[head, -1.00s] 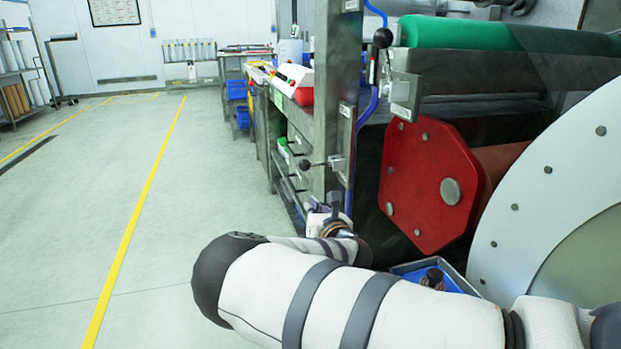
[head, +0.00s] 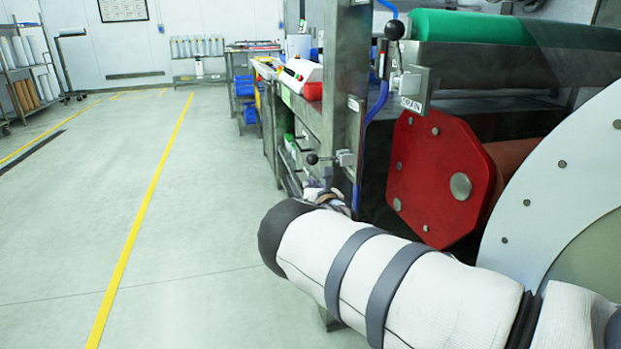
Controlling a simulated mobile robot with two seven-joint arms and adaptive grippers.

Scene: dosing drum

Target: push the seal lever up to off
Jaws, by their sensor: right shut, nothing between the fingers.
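A lever with a black ball knob (head: 312,159) sticks out to the left, about level, from a small bracket on the grey machine post. A small label (head: 353,104) is on the post above it, too small to read; I take this lever as the seal lever. A second lever with a black ball (head: 394,30) stands upright higher up, beside a plate marked DRAIN (head: 410,104). My right gripper (head: 327,184) is shut and empty, just below the lower lever, mostly hidden behind my own forearm. I cannot tell if it touches the lever. My left gripper is not in view.
A red end plate (head: 440,180) and a green roller (head: 510,29) are right of the post, with a large pale drum face (head: 540,200) at the right edge. A blue hose (head: 376,105) runs down the post.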

